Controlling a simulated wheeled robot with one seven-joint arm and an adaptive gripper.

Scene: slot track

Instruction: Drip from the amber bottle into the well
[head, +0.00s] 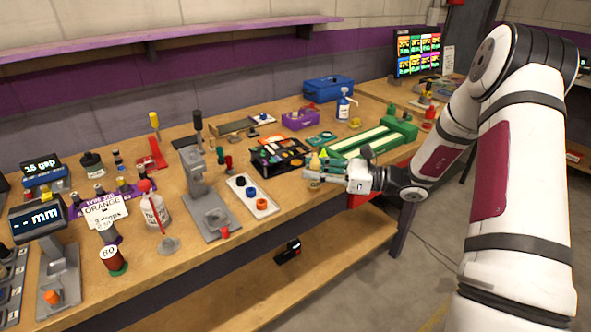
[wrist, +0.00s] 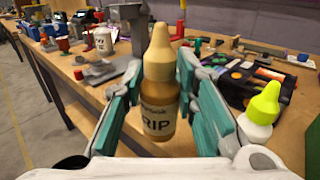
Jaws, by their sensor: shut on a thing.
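The amber bottle (wrist: 159,100) stands upright between the teal finger pads in the wrist view, its cream cone cap pointing up and a label ending in "RIP" facing me. My gripper (wrist: 160,112) is shut on its body. In the head view my gripper (head: 314,174) is at the bench's front edge, and the bottle's cap (head: 315,161) shows above the fingers. I cannot tell whether its base touches the bench. I cannot pick out the well with certainty in either view.
A white bottle with a yellow-green cap (wrist: 263,106) stands close on the right in the wrist view. A black organiser (head: 279,154) and a green track (head: 362,142) lie behind my gripper. A white tray with coloured pieces (head: 262,207) and a grey press (head: 196,178) stand to the left.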

